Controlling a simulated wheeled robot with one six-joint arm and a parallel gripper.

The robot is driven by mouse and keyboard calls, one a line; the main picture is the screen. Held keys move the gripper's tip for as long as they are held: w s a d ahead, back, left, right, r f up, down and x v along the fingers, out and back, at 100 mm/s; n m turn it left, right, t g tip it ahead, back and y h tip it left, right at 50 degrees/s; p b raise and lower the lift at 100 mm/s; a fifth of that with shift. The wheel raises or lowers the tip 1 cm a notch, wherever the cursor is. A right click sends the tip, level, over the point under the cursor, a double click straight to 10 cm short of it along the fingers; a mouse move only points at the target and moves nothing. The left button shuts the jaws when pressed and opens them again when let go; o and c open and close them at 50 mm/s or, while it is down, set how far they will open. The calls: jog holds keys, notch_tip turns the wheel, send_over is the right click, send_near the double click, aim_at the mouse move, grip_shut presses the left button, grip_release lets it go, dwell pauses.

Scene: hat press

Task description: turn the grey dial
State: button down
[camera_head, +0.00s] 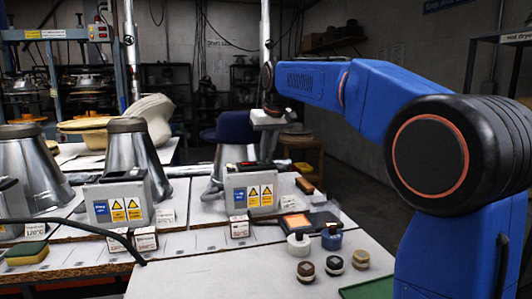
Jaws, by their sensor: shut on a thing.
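My gripper (267,150) is at the end of my blue arm, pointing down behind the top of the right control box (250,190), which has a blue label and yellow warning signs. Its pale body (268,118) shows, but the fingertips are small and dark against the background. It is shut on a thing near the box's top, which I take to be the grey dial. The dial itself cannot be made out, so its angle cannot be told.
A similar control box (118,201) stands to the left, by metal hat-press cones (131,150). A blue hat (235,127) is behind my gripper. The bench's front (235,277) is mostly clear.

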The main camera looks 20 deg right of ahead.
jog(key=n, duration=0.2)
jog(key=n+y, duration=0.1)
jog(key=n, duration=0.1)
jog(key=shift+w+d+g+y, duration=0.1)
jog(key=shift+d+g+y, duration=0.1)
jog(key=shift+g+y, duration=0.1)
jog(key=shift+n+g+y, duration=0.4)
jog(key=shift+n, duration=1.3)
jog(key=c, duration=1.9)
grip_release()
jog(key=shift+o, duration=0.2)
jog(key=shift+d+r, duration=0.1)
jog(key=shift+r, duration=0.05)
jog(key=v, duration=1.7)
jog(key=shift+d, duration=0.2)
